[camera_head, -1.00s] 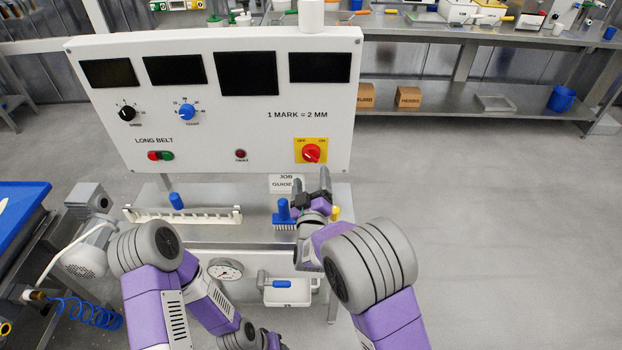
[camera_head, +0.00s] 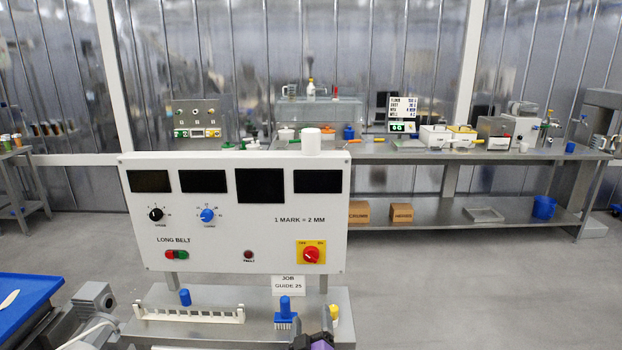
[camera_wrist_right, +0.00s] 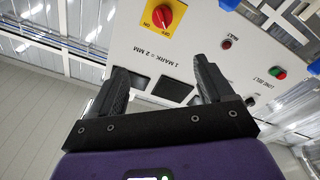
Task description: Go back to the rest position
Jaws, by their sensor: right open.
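My right gripper (camera_wrist_right: 160,85) is open and empty in the right wrist view, with the control panel beyond its fingers. The white control panel (camera_head: 230,240) carries dark displays, a black knob, a blue knob and a red switch on a yellow plate (camera_head: 311,254). In the wrist view the red switch (camera_wrist_right: 162,16) lies beyond the fingers, with a gap between. My left gripper is in neither view.
On the metal shelf (camera_head: 200,330) stand a white toothed rail (camera_head: 190,313), a blue-handled brush (camera_head: 285,312) and a job guide card (camera_head: 288,285). A blue tray (camera_head: 25,300) is at the left. A long bench (camera_head: 400,152) runs behind. The floor at right is clear.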

